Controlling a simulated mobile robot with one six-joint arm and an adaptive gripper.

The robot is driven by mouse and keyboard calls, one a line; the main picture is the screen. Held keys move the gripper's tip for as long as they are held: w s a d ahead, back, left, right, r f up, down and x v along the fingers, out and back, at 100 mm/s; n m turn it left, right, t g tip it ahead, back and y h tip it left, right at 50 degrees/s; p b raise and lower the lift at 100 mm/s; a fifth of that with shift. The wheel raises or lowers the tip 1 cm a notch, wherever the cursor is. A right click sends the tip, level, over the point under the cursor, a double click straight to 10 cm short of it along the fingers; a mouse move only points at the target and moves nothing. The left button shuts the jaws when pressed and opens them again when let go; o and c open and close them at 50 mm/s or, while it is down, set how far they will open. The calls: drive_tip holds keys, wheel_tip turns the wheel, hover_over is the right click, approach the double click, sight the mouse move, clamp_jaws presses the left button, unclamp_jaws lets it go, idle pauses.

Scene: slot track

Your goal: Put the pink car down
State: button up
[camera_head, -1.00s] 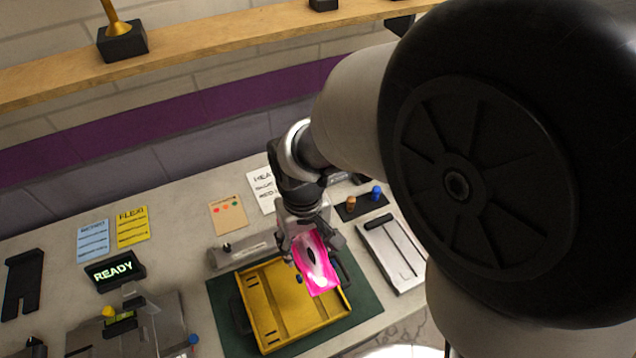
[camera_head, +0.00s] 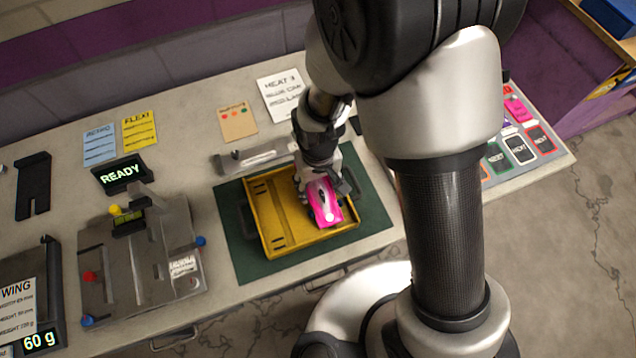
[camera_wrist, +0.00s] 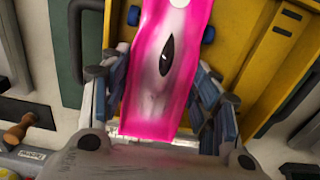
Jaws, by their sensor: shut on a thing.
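The pink car (camera_head: 325,203) has a pale centre stripe and a dark cockpit mark. It is over the right part of the yellow tray (camera_head: 262,215), which lies on a dark green mat (camera_head: 236,238). My gripper (camera_head: 322,186) is shut on the car's rear part. In the wrist view the car (camera_wrist: 165,68) sits between the two fingers of my gripper (camera_wrist: 160,100), with blue wheels showing past its front. I cannot tell whether the car touches the tray floor. Its underside is hidden.
A grey fixture (camera_head: 140,255) with coloured knobs stands left of the mat, with a READY display (camera_head: 119,174) behind it. A grey metal bar (camera_head: 255,155) lies behind the tray. The tray's left half is empty.

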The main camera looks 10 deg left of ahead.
drive_tip(key=shift+f+b, duration=0.45)
drive_tip(key=shift+f, duration=0.1)
drive_tip(key=o, duration=1)
drive_tip(key=shift+r, duration=0.2)
